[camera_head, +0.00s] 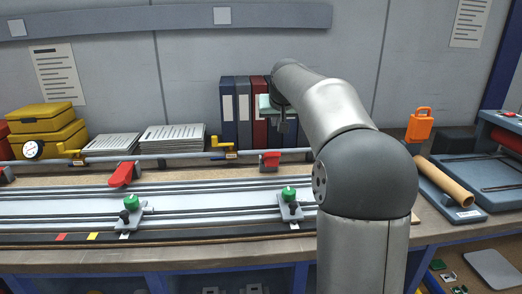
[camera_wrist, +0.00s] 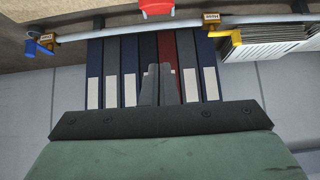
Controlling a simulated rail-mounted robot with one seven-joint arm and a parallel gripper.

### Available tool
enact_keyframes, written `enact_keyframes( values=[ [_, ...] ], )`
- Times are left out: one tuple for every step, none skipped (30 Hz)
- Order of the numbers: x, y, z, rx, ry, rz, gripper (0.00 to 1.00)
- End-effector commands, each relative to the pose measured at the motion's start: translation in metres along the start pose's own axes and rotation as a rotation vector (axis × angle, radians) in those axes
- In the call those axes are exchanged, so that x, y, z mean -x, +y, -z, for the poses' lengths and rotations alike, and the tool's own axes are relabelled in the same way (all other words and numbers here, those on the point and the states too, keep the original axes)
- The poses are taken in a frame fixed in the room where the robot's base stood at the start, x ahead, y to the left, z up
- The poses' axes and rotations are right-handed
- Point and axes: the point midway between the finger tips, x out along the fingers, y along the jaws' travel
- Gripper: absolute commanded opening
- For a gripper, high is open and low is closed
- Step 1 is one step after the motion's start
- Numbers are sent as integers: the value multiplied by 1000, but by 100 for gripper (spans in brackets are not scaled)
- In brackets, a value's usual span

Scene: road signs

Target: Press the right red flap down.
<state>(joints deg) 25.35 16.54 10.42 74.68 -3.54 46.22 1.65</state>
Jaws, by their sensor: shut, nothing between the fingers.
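The right red flap (camera_head: 269,161) sits on the grey pipe behind the rails, right of the yellow valve handle. It also shows at the top edge of the wrist view (camera_wrist: 157,7), partly cut off. Another red flap (camera_head: 123,174) is further left and appears to slope toward the front. My gripper (camera_head: 284,126) is above and behind the right flap, in front of the binders, apart from the flap. In the wrist view its fingers (camera_wrist: 158,70) are together, with nothing between them. My arm hides the pipe further right.
Yellow valve handles (camera_head: 218,143) stand on the pipe (camera_head: 180,156); a blue handle (camera_wrist: 38,47) shows in the wrist view. Binders (camera_head: 228,110) and paper stacks (camera_head: 172,137) stand behind. Two sliders with green knobs (camera_head: 289,193) sit on the front rails. Room above the rails is clear.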

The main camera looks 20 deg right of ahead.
Motion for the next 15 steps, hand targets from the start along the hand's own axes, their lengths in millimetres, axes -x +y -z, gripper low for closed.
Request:
enact_keyframes(
  values=[
    [0,1,2,-2,4,-1,0],
    [0,1,2,-2,4,-1,0],
    [0,1,2,-2,5,-1,0],
    [1,1,2,-1,4,-1,0],
    [1,1,2,-1,4,0,0],
    [1,1,2,-1,4,0,0],
    [1,1,2,-1,4,0,0],
    [1,1,2,-1,3,0,0],
    [0,0,2,-1,3,0,0],
    [0,0,2,-1,3,0,0],
    [-1,0,1,-1,2,0,0],
    [-4,0,1,-1,2,0,0],
    [-6,0,1,-1,1,0,0],
    [-9,0,1,-1,1,0,0],
    [-15,0,1,-1,0,1,0]
  ],
)
